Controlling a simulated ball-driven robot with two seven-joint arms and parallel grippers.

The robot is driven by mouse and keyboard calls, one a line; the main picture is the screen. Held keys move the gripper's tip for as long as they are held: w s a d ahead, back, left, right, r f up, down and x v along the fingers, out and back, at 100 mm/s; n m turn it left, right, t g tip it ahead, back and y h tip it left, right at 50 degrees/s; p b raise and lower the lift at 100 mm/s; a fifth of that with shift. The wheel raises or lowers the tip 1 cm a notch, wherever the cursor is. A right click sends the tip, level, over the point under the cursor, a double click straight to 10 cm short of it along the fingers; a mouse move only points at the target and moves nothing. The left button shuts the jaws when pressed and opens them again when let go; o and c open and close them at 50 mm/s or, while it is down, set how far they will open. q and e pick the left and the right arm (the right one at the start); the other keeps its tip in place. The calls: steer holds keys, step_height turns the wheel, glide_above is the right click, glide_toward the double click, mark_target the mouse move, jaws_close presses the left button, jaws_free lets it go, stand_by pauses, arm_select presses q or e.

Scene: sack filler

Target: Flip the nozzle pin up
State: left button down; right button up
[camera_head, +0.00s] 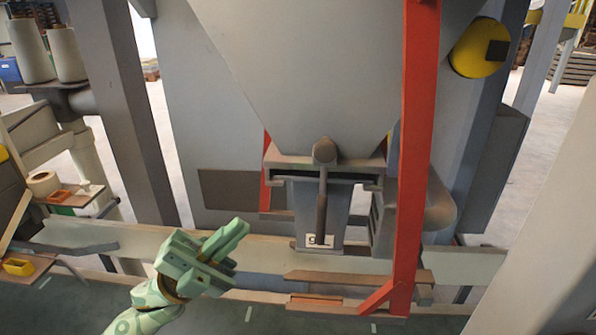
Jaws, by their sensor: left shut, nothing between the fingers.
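The nozzle pin (322,208) is a thin dark rod hanging straight down from a round brown knob (324,151) at the front of the filler nozzle (350,183). Its lower end reaches a white label marked with a 9 (316,240). My green left gripper (232,246) is to the left of the pin and lower in the picture. It is shut with nothing in it, its fingers pointing up and right, apart from the pin. My right gripper is not in view.
A grey hopper (290,75) stands above the nozzle. A red upright bar (415,150) stands close on the right of the nozzle. A pale horizontal beam (270,252) runs behind my gripper. Thread cones (65,53) and a yellow bin (18,267) are at the left.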

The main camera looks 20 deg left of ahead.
mark_target(298, 176)
arm_select(q)
steer(key=p+x, duration=0.3)
steer(key=x, duration=1)
steer(key=shift+r, duration=0.1)
step_height(298, 176, up, 4)
steer(key=p, duration=0.3)
steer(key=shift+s+a, duration=0.1)
steer(key=shift+a, duration=0.05)
